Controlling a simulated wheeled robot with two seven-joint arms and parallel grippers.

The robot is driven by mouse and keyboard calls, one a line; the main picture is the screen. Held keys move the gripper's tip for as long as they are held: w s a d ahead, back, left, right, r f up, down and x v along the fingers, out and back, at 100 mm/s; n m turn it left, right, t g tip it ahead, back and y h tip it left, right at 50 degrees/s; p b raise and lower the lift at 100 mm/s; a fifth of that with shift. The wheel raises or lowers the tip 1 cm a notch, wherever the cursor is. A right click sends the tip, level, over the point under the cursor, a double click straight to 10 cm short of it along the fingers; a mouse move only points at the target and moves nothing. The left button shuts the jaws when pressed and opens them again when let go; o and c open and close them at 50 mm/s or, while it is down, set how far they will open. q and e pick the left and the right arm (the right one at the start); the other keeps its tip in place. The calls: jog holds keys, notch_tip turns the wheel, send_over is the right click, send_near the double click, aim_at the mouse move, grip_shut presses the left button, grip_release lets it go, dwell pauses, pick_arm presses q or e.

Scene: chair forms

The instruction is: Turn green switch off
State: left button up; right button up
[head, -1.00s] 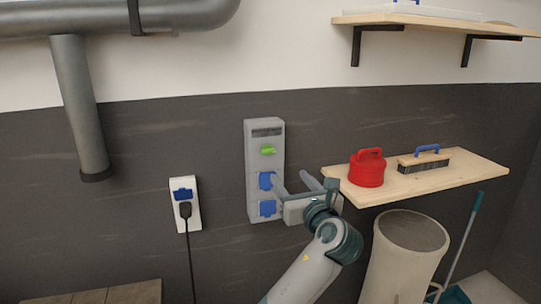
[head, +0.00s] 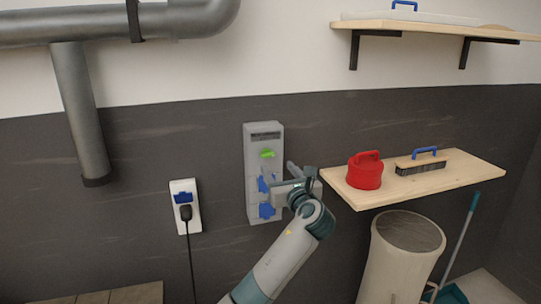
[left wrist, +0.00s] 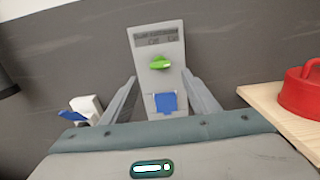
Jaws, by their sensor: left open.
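The green switch (head: 267,154) is a small knob on the upper part of a grey wall box (head: 250,170), below a dark label strip. In the left wrist view the green switch (left wrist: 160,62) sits ahead, above a blue socket cover (left wrist: 166,103), with its long side nearly level and slightly tilted. My left gripper (head: 276,176) is in front of the box's lower half, below the switch and apart from it. Its two fingers (left wrist: 163,88) are spread with nothing between them. It partly hides the blue covers in the head view. My right gripper is not in view.
A wooden shelf (head: 440,183) at the right holds a red canister (head: 366,172) and a brush (head: 421,163), close to my left gripper. A white socket with a black plug (head: 186,213) is on the wall at the left. A beige bin (head: 385,270) stands below the shelf.

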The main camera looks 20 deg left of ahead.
aim_at(269, 157)
pick_arm(q)
jog(key=p+x, duration=0.2)
jog(key=x, duration=0.5)
jog(key=shift+w+a, duration=0.45)
jog(key=shift+w, duration=0.15)
jog(key=c, duration=1.1)
